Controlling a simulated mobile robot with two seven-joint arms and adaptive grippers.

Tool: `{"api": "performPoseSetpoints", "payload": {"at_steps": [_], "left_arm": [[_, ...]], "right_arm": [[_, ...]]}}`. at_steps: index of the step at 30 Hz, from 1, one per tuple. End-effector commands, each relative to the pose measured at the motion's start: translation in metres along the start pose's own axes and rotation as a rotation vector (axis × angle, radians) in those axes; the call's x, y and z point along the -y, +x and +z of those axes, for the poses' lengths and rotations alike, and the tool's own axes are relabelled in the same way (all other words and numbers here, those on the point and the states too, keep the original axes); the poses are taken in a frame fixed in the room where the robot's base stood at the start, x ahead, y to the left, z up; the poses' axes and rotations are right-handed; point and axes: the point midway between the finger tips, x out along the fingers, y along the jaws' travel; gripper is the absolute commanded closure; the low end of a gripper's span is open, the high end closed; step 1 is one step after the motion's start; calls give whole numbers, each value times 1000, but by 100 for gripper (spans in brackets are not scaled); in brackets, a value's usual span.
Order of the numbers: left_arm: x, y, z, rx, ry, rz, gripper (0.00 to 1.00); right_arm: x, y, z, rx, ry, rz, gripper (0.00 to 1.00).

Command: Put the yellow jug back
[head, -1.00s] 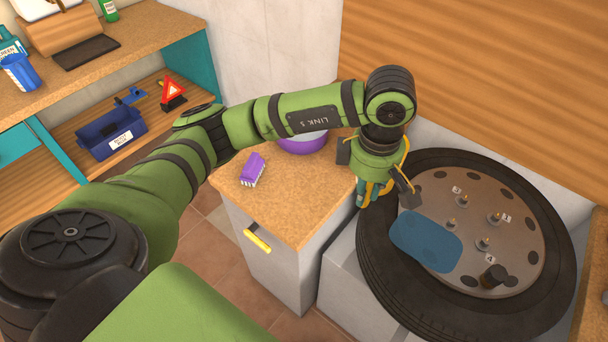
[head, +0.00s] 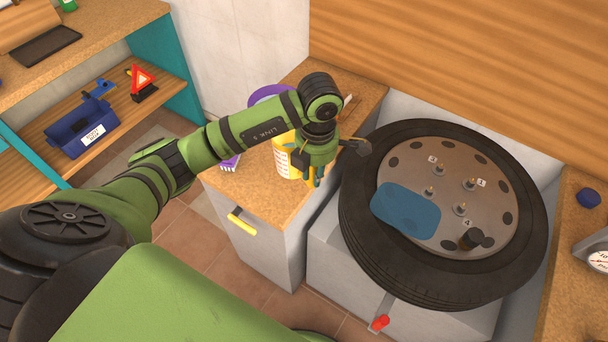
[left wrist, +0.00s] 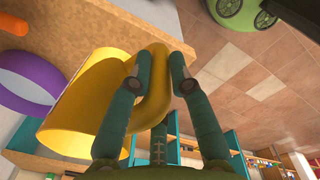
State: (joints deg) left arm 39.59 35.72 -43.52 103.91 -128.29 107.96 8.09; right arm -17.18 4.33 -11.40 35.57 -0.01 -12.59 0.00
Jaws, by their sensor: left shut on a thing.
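The yellow jug (head: 287,157), with a pale label, is at the small cabinet's cork-coloured top (head: 272,203) in the head view, partly hidden by my left arm. Whether its base touches the top I cannot tell. My left gripper (head: 314,180) is at the jug's right side, near the cabinet's right edge. In the left wrist view, the gripper's teal fingers (left wrist: 160,78) are shut on the jug's curved handle, with the wide yellow body (left wrist: 72,118) to the left. My right gripper is not in view.
A purple bowl (head: 266,94) and a small purple block (head: 230,164) are on the cabinet top, both partly behind my arm. A large tyre (head: 362,237) lies to the right, with studs and a blue pad (head: 405,211). A shelf with a blue bin (head: 82,131) is at left.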

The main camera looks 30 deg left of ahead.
Motion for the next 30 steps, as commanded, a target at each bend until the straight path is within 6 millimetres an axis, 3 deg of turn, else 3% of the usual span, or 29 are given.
{"api": "performPoseSetpoints", "payload": {"at_steps": [6, 16, 26, 27, 28, 29, 30], "left_arm": [[-17, 13, -13, 3, 0, 1, 100], [-16, 51, -13, 2, 1, -1, 100], [-16, 56, -13, 4, 2, 1, 100], [-16, 57, -13, 3, 2, -1, 75], [-16, 56, -13, 3, 2, -1, 63], [-16, 56, -13, 3, 2, -1, 56], [-16, 56, -13, 2, 2, -1, 56]], "right_arm": [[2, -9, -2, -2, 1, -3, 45], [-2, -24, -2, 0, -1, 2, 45], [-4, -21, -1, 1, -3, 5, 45], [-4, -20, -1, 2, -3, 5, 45], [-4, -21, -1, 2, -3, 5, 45], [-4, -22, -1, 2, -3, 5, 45], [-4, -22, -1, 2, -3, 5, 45]]}}
